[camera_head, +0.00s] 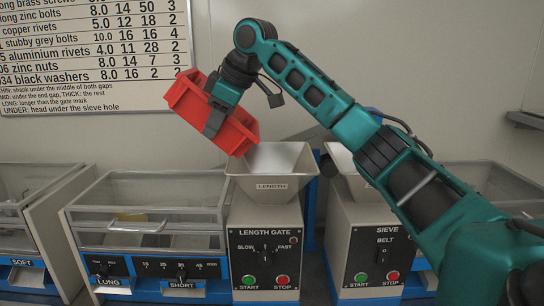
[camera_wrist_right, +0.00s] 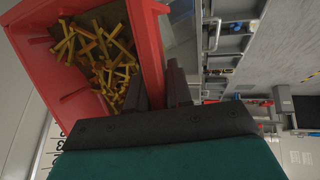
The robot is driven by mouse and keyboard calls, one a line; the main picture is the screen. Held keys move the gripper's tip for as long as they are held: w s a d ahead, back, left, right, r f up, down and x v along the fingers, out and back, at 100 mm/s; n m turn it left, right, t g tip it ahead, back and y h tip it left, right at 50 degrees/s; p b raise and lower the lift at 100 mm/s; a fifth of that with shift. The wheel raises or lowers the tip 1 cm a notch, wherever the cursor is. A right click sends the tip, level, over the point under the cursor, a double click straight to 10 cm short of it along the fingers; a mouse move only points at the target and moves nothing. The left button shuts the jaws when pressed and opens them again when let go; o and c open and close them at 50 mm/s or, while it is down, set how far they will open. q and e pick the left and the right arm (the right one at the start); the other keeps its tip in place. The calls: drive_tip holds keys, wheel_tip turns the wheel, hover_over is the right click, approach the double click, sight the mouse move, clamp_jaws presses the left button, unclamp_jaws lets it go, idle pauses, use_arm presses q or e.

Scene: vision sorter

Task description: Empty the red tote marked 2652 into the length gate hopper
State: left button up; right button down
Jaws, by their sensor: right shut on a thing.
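The red tote (camera_head: 187,103) is in the air, tilted with its right end lower, above and to the left of the length gate hopper (camera_head: 272,160). My right gripper (camera_head: 214,122) is shut on the tote's wall. In the right wrist view the red tote (camera_wrist_right: 150,35) holds many brass-coloured screws or bolts (camera_wrist_right: 100,55). No number 2652 is readable on the tote. The hopper is a grey metal funnel labelled LENGTH; the tote's low corner is close to its left rim. My left gripper is not in view.
The length gate box (camera_head: 265,230) has a dial and START and STOP buttons. A clear-lidded bin unit (camera_head: 150,200) stands left of it. The sieve unit (camera_head: 375,240) stands to the right, partly behind my right arm. A parts chart (camera_head: 95,50) hangs on the wall.

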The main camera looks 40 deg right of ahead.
drive_tip(key=shift+r, duration=0.15)
drive_tip(key=shift+s+d, duration=0.1)
drive_tip(key=shift+d, duration=0.05)
drive_tip(key=shift+t+y, duration=0.3)
drive_tip(key=shift+s+d, duration=0.1)
drive_tip(key=shift+s+t+y, duration=0.1)
drive_tip(key=shift+t+y, duration=0.3)
drive_tip(key=shift+y, duration=0.1)
drive_tip(key=shift+s+d+r+m+t+y, duration=0.3)
drive_tip(key=shift+d+r+t+y, duration=0.25)
drive_tip(key=shift+y, duration=0.25)
idle(0.6)
drive_tip(key=shift+f+b, duration=0.2)
drive_tip(key=shift+b, duration=0.2)
drive_tip(key=shift+s+d+t+y+b, duration=0.15)
drive_tip(key=shift+t+y+b, duration=0.2)
drive_tip(key=shift+b, duration=0.2)
